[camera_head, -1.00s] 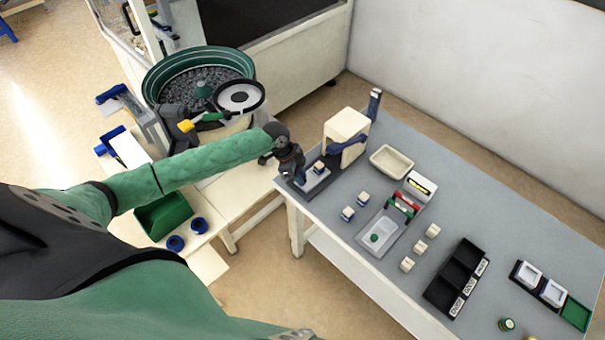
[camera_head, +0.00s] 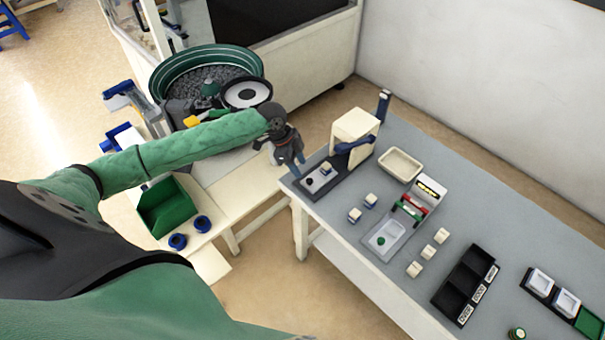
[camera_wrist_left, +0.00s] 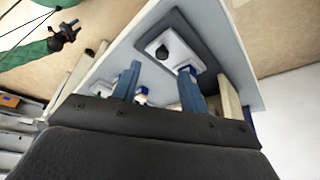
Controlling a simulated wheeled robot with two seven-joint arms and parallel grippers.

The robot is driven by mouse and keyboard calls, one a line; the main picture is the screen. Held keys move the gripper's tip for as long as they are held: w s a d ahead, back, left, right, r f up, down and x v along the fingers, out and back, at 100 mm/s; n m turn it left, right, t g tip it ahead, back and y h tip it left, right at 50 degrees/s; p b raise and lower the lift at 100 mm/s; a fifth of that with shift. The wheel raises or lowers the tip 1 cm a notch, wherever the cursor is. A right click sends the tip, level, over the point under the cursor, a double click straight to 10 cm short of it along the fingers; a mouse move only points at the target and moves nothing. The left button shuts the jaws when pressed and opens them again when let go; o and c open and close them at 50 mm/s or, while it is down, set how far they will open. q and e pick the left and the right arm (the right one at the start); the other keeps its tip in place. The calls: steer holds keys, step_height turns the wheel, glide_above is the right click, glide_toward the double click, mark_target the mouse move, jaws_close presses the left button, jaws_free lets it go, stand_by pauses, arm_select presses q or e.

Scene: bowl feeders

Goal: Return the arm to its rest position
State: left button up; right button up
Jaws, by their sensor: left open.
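My left arm reaches in from the left in the head view. Its gripper (camera_head: 289,163) is open and empty, off the left corner of the grey table (camera_head: 340,215). In the left wrist view the two blue fingers (camera_wrist_left: 160,72) stand apart with nothing between them. Beyond them is a dark fixture with a white plate (camera_wrist_left: 160,40); a small blue-and-white block sits at its edge. The same fixture (camera_head: 318,182) shows in the head view, apart from the gripper. In the wrist view a green arm with a dark gripper (camera_wrist_left: 64,36), seemingly my right, is too small to read.
A green bowl feeder (camera_head: 205,75) stands behind my left forearm, with a green bin (camera_head: 165,205) and blue rings in front. The grey table holds a cream machine (camera_head: 353,128), a cream tray (camera_head: 400,165), several small blocks and a black compartment box (camera_head: 465,285). Floor shows between the tables.

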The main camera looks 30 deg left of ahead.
arm_select(q)
steer(key=shift+s+a+r, duration=0.1)
steer(key=shift+a+r, duration=0.15)
steer(key=shift+r, duration=0.45)
arm_select(e)
steer(key=shift+w+a+r, duration=0.2)
steer(key=shift+w+r, duration=0.1)
steer(key=shift+r, duration=0.1)
steer(key=shift+d, duration=0.1)
